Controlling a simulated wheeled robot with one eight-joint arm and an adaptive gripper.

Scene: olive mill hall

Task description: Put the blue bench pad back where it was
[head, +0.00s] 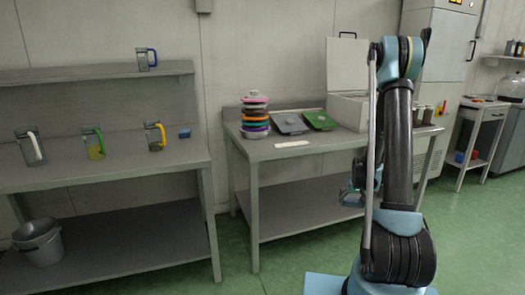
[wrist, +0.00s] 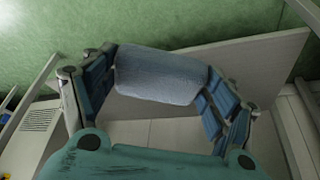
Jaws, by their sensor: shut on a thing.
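In the wrist view, my gripper (wrist: 163,84) is shut on a blue-grey pad (wrist: 158,74), with fingers at its left and right ends. The pad looks soft and rounded and is held clear of the surface behind it. In the head view, my gripper (head: 353,194) is low in front of the right bench, partly behind my own arm. The pad cannot be made out clearly there. A small blue block (head: 184,132) lies on the left bench.
The left bench (head: 120,172) carries several jugs, with another jug (head: 147,59) on the shelf. The right bench (head: 262,152) carries stacked coloured lids (head: 255,115), a grey tray (head: 290,124), a green tray (head: 320,121), a white strip (head: 292,144) and an open white box (head: 347,108). A bucket (head: 40,242) stands below.

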